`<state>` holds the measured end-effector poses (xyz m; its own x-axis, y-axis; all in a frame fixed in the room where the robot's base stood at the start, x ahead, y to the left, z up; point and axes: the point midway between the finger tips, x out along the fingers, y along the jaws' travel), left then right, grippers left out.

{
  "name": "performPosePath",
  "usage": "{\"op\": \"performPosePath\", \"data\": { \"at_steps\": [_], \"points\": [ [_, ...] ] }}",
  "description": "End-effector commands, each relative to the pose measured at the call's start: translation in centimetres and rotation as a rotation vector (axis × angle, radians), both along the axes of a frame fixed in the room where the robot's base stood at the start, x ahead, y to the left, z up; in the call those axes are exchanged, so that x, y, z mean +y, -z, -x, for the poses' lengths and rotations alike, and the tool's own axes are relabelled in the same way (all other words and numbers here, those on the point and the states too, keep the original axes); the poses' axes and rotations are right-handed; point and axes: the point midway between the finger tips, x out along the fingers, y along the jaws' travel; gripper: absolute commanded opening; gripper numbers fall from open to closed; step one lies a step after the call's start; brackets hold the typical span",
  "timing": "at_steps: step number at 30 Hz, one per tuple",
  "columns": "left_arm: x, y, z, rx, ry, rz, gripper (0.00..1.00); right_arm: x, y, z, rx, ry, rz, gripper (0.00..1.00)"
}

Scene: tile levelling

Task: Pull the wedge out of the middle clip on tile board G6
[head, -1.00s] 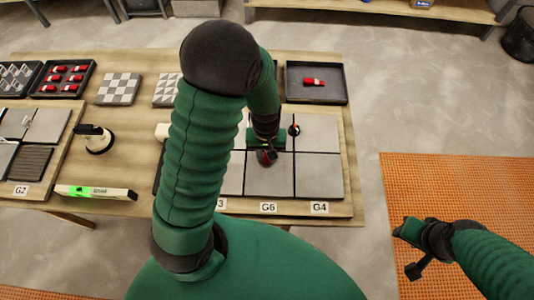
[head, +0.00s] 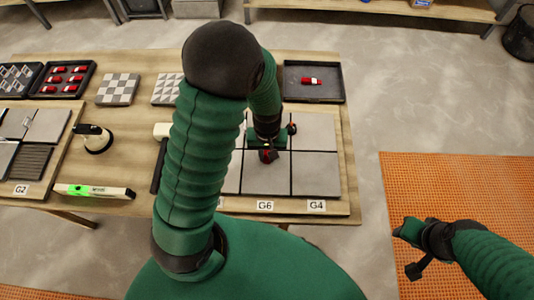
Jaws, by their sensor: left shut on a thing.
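Tile board G6 (head: 267,180), grey tiles with dark joints, lies on the wooden table, its G6 label at the front edge. My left gripper (head: 267,149) is over the middle of the board, at the joint between the tiles. It is shut on a small red wedge (head: 268,156), partly visible between the dark fingers. The middle clip is hidden by the gripper, so I cannot tell whether the wedge is still in it. Another red piece (head: 292,128) shows at a joint behind and to the right. My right gripper (head: 410,245) is open and empty, off the table.
A black tray (head: 338,97) holding a red wedge stands behind the board. An orange mat (head: 470,180) covers the floor at the right.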

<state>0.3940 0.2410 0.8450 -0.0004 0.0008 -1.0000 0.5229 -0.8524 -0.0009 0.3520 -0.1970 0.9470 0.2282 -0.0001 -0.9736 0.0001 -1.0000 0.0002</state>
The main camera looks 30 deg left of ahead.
Motion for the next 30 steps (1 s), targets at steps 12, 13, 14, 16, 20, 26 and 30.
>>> {"op": "performPosePath", "data": {
  "at_steps": [12, 13, 14, 16, 20, 26, 30],
  "points": [
    [-0.3, 0.0, 0.5, 0.001, 0.0, 0.002, 0.0, 0.0, -0.2, 0.0, 0.0, 0.0, 0.0, 0.36],
    [-0.3, 0.0, 0.5, 0.002, 0.0, 0.001, 0.0, 0.0, -0.2, 0.0, 0.0, 0.0, 0.0, 0.36],
    [-0.3, 0.0, 0.6, 0.002, 0.0, 0.001, 0.0, 0.0, -0.3, 0.0, 0.0, 0.0, 0.0, 0.36],
    [-0.4, 0.0, 0.7, 0.003, 0.0, 0.002, 0.0, 0.0, -0.3, 0.0, 0.0, 0.0, 0.0, 0.36],
    [-0.5, 0.0, 0.9, 0.003, 0.0, 0.002, 0.0, 0.0, -0.4, 0.0, 0.0, 0.0, 0.0, 0.36],
    [-0.6, 0.0, 1.1, 0.001, 0.0, 0.002, 0.0, 0.0, -0.5, 0.0, 0.0, 0.0, 0.0, 0.36],
    [-0.9, 0.0, 1.5, 0.003, 0.0, 0.002, 0.0, 0.0, -0.6, 0.0, 0.0, 0.0, 0.0, 0.36]
  ]
}}
